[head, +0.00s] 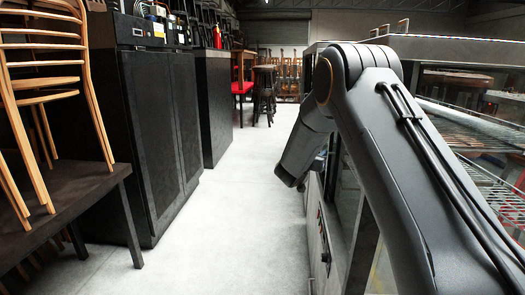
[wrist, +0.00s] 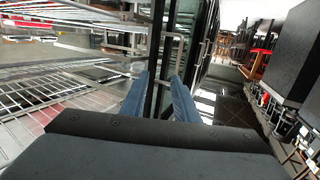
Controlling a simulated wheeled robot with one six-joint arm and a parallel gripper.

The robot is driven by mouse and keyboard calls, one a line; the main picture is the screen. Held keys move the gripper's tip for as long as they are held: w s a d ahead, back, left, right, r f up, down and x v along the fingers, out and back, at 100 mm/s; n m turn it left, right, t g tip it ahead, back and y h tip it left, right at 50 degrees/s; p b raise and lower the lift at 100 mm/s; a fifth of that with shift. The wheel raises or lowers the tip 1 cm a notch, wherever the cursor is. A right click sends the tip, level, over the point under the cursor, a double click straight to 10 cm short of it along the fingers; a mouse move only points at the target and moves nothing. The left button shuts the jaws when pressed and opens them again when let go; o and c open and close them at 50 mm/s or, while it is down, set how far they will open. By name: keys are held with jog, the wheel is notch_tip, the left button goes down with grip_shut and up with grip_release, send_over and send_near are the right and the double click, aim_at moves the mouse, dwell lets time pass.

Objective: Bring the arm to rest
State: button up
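My arm (head: 385,140) rises from the lower right of the head view, bends at an elbow near the top and slopes down toward the aisle. Its far end hangs beside the front of the rack at right; the fingers cannot be made out there. In the wrist view my gripper (wrist: 160,82) shows two blue fingers standing apart, with nothing between them. They point toward a dark upright post or door edge; I cannot tell how far away it is.
A wire-shelved rack (head: 490,190) stands close on the right of my arm. Tall black cabinets (head: 160,130) and a dark table (head: 70,200) with stacked wooden chairs (head: 45,60) line the left. The pale floor (head: 240,215) of the aisle is clear. Stools (head: 264,90) stand further back.

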jog(key=s+a+f+n+g+y, duration=0.2)
jog(key=s+y, duration=0.1)
jog(key=s, duration=0.6)
jog(key=s+a+f+n+g+y, duration=0.2)
jog(key=s+g+y, duration=0.1)
jog(key=s, duration=0.5)
jog(key=s+a+f+n+g+y, duration=0.2)
jog(key=s+y, duration=0.1)
jog(key=s, duration=0.6)
jog(key=s+d+f+g, duration=0.1)
jog(key=s+d+g, duration=0.1)
jog(key=s, duration=1.2)
jog(key=s+d+f+g, duration=0.1)
jog(key=s+g, duration=0.4)
jog(key=s, duration=0.9)
jog(key=shift+s+d+f+n, duration=0.2)
jog(key=shift+d+f+n, duration=0.15)
jog(key=shift+f, duration=0.3)
